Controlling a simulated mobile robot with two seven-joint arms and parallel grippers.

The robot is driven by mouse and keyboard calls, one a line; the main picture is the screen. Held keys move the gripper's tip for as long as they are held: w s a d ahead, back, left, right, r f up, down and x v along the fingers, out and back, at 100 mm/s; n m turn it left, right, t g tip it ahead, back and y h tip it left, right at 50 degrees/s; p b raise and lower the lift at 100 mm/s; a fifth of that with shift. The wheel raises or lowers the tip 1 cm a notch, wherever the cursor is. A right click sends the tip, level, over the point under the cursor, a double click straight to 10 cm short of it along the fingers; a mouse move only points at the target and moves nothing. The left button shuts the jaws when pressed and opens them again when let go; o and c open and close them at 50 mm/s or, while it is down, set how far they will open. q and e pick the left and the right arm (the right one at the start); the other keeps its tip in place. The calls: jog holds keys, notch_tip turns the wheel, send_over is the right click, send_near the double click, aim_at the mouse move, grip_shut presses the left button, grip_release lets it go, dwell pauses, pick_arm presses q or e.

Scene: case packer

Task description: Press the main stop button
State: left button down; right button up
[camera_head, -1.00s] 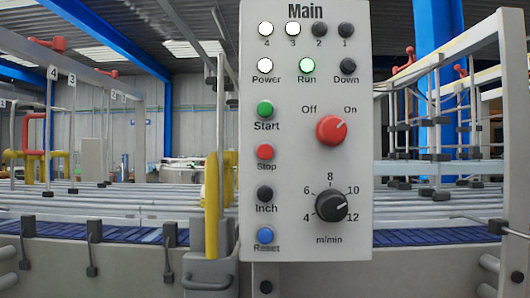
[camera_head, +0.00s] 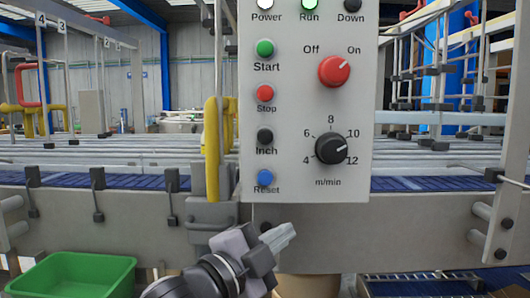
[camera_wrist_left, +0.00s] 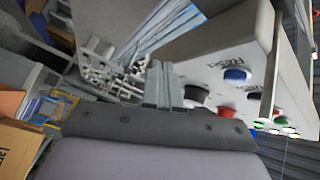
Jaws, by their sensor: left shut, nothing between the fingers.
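The main control panel (camera_head: 300,222) stands upright in front of me; its lower part also shows tilted in the left wrist view (camera_wrist_left: 215,50). The red Stop button (camera_head: 265,93) is on the panel's left column, below the green Start button (camera_head: 265,48) and above the black Inch button (camera_head: 265,136). The blue Reset button (camera_head: 265,178) is lowest. The Run lamp (camera_head: 310,5) glows green. My left gripper (camera_head: 285,236) is shut and empty, below the panel's lower edge and apart from the buttons. My right gripper is not in view.
A red Off/On switch (camera_head: 334,71) and a black speed knob (camera_head: 331,148) sit right of the buttons. A yellow post (camera_head: 212,150) stands just left of the panel. A green bin (camera_head: 75,275) is low at left. The conveyor (camera_head: 130,182) runs behind.

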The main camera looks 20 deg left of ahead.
aim_at(260, 97)
pick_arm(q)
jog(key=s+r+m+t, duration=0.1)
jog(key=s+r+m, duration=0.3)
jog(key=r, duration=0.6)
jog(key=s+r+m+t+h, duration=0.1)
jog(key=s+r+m, duration=0.4)
jog(key=r, duration=0.6)
jog(key=shift+s+a+r+t+h, duration=0.2)
jog(key=shift+s+r+t+h, duration=0.15)
jog(key=shift+t, duration=0.35)
jog(key=w, duration=0.2)
jog(key=w+a, duration=0.1)
jog(key=w, duration=0.2)
jog(key=w+a, duration=0.1)
jog(key=w, duration=0.1)
jog(key=shift+w, duration=0.15)
jog(key=shift+w+a+f, duration=0.1)
jog(key=shift+w+a, duration=0.15)
jog(key=shift+w, duration=0.35)
jog(key=shift+w, duration=0.1)
jog(key=shift+w+a, duration=0.1)
jog(key=shift+w, duration=0.2)
